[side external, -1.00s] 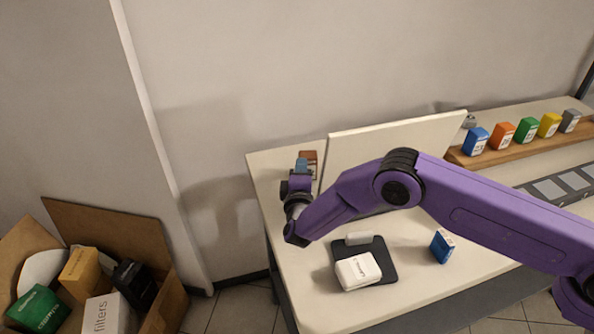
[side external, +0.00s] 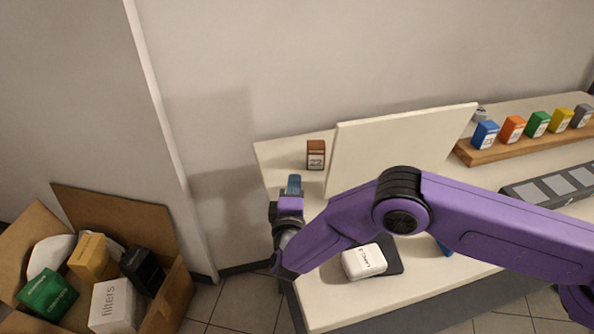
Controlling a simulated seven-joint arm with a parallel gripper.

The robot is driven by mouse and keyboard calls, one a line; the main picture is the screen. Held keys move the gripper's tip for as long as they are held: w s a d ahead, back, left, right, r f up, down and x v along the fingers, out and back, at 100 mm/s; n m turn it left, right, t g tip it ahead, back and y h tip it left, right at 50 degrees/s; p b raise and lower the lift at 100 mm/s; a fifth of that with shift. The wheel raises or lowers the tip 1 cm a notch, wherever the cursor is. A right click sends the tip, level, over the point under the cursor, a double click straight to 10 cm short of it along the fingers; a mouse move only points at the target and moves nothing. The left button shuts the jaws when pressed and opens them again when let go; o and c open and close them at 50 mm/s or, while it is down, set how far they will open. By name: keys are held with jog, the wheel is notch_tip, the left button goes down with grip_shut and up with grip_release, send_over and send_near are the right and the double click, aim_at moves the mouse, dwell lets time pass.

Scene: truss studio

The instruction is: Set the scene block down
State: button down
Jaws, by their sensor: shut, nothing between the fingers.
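A brown block (side external: 316,148) with a white label bearing dark marks stands upright at the back left of the table, just left of the cream panel (side external: 400,150). My gripper (side external: 294,184), with blue fingertips, is at the table's left edge. It is shut and empty, in front of and to the left of the brown block, with a visible gap between them. A blue block (side external: 443,248) on the table is mostly hidden behind my arm.
A wooden rack (side external: 480,154) at the right holds blue, orange, green, yellow and grey blocks. A cardboard carton (side external: 180,290) of packages stands on the floor at left.

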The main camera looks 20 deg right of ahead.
jog(key=shift+v, duration=1.6)
